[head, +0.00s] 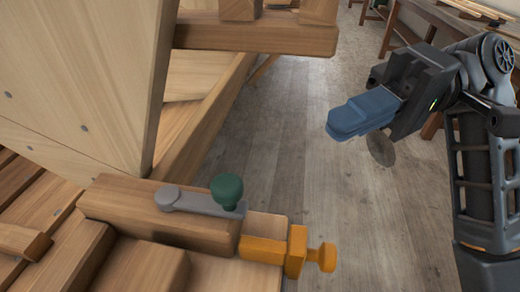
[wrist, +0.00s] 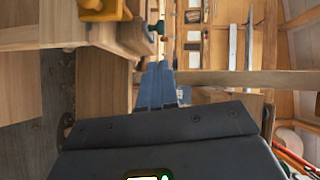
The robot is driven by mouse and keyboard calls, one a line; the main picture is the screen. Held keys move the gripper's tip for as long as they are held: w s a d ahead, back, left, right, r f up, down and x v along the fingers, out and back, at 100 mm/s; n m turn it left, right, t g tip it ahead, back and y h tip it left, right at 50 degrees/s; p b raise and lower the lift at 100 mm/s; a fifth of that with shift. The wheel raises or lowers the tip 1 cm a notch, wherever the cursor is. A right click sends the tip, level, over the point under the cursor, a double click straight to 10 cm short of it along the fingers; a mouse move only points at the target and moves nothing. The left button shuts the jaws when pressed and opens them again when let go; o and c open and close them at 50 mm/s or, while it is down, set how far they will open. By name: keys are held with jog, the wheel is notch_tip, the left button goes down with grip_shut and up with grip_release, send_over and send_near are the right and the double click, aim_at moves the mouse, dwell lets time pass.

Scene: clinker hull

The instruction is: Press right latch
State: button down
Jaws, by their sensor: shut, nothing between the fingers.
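A grey latch lever (head: 190,202) with a green knob (head: 227,190) lies flat on top of a wooden block (head: 160,225) at the lower middle of the head view. An orange fitting (head: 290,252) with a round knob is at the right end of that block. An orange part (wrist: 103,8) also shows at the top edge of the wrist view, cut off. My gripper (head: 345,124) has blue fingers that are shut and empty. It is in the air above the floor, up and to the right of the latch, apart from it. Its fingertips show in the wrist view (wrist: 157,75).
A tall planked wooden hull (head: 75,75) rises at the left behind the latch block. A wooden beam (head: 255,36) crosses at the top. The grey plank floor (head: 315,190) between the block and my arm is clear. Benches stand at the far back.

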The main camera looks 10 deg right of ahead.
send_near(197, 194)
jog(key=a, duration=0.1)
jog(key=s+a+r, duration=0.1)
jog(key=a, duration=0.1)
jog(key=shift+s+r+p, duration=0.2)
jog(key=shift+s+p, duration=0.1)
jog(key=shift+p, duration=0.05)
jog(key=shift+t, duration=0.3)
